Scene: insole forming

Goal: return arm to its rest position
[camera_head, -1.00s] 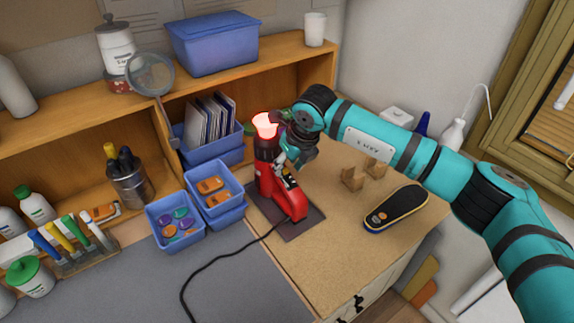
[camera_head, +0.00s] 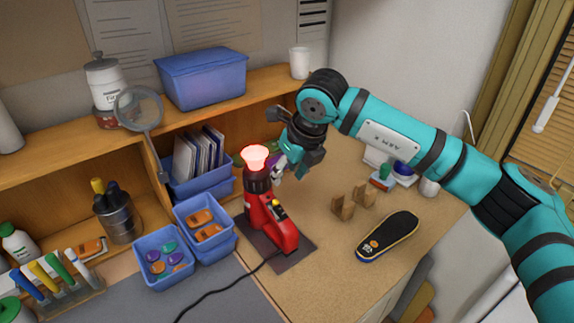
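My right arm (camera_head: 400,140) comes in from the right. Its gripper (camera_head: 280,170) hangs above and just right of the red heating tool (camera_head: 268,222). The fingers are small and partly hidden against the background, so I cannot tell whether they are open or shut. The red tool stands upright on a dark pad (camera_head: 296,257), and its top cup (camera_head: 255,157) glows red-orange. A dark insole with a tan end and yellow edge (camera_head: 388,236) lies on the wooden table, apart from the gripper. My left gripper is not in view.
Small cardboard stands (camera_head: 343,207) are on the table (camera_head: 330,270) under the arm. Blue bins (camera_head: 163,262) sit to the left. A shelf (camera_head: 225,99) with a blue box (camera_head: 201,79) and a magnifier (camera_head: 139,108) stands behind. A black cable runs left from the tool. The table's front is clear.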

